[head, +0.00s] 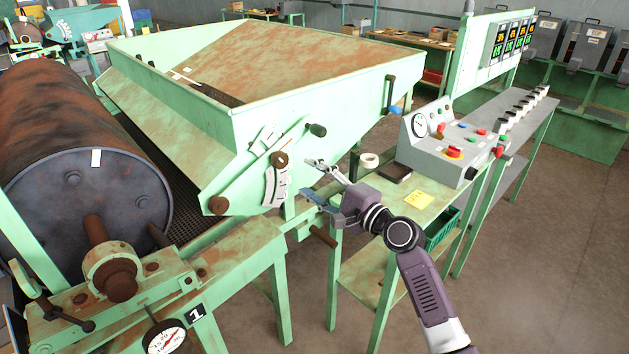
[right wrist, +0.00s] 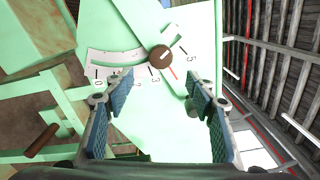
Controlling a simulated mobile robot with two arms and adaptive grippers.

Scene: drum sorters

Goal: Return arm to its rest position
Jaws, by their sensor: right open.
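My right gripper (head: 311,180) is open and empty in the head view. It is in front of the green hopper's end plate, to the right of a white curved scale (head: 276,188). In the right wrist view its two blue-padded fingers (right wrist: 162,98) stand wide apart with nothing between them. Beyond them are the numbered scale (right wrist: 112,62), a brown pivot knob (right wrist: 160,58) and a pale green lever (right wrist: 178,42). The fingers appear apart from these parts. The lever's black-knobbed handle (head: 317,130) shows in the head view. My left gripper is not in view.
A rusty drum (head: 85,150) fills the left side. Below my right arm stands a green side table with a tape roll (head: 369,160), a yellow note (head: 418,199) and a grey control box (head: 440,150). Open floor lies at the lower right.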

